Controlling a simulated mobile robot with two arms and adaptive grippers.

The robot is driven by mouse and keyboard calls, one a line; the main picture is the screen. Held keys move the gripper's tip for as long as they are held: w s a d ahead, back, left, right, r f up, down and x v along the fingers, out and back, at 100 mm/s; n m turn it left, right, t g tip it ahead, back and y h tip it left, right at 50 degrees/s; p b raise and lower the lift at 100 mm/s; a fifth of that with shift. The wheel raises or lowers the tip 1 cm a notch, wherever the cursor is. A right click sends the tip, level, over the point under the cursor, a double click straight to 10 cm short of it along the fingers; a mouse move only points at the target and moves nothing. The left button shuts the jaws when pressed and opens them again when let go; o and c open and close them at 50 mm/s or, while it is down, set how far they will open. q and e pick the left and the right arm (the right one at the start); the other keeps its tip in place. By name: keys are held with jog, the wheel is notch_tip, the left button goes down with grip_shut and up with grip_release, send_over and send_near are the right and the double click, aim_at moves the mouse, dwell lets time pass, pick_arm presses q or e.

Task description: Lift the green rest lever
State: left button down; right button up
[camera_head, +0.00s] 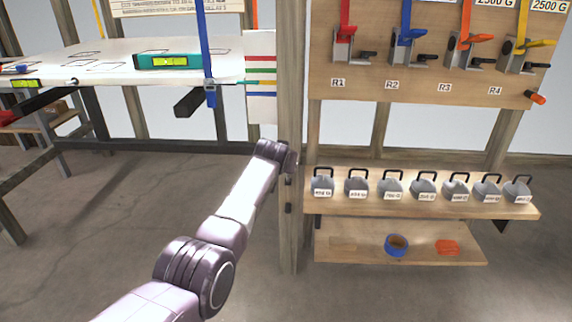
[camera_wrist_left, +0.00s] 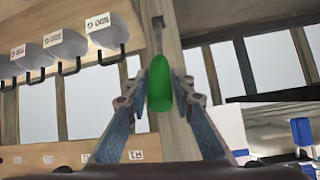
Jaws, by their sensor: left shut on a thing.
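The green rest lever (camera_wrist_left: 160,82) shows in the left wrist view as a rounded green handle on a thin metal stem against the wooden post (camera_wrist_left: 178,130). My left gripper (camera_wrist_left: 159,96) is shut on the green handle, with one finger on each side of it. In the head view my left arm reaches up from the bottom to the post (camera_head: 291,90); the wrist hides the lever and the fingers there. My right gripper is in neither view.
Right of the post, a shelf (camera_head: 420,208) holds several grey weights, with a blue tape roll (camera_head: 396,245) below. A board (camera_head: 420,85) above carries coloured clamps. At left, a white panel (camera_head: 110,72) bears a green level (camera_head: 165,61); a blue strap (camera_head: 205,40) hangs over it.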

pick_arm(q)
jog(key=shift+r, duration=0.1)
dwell(0.3)
jog(key=c, duration=1.7)
grip_release()
jog(key=shift+o, duration=0.2)
jog(key=d+v, duration=0.1)
jog(key=v, duration=1)
jog(key=shift+s+a+r, duration=0.25)
jog(key=shift+s+a, duration=0.1)
jog(key=shift+a, duration=0.15)
jog(key=shift+c, duration=0.5)
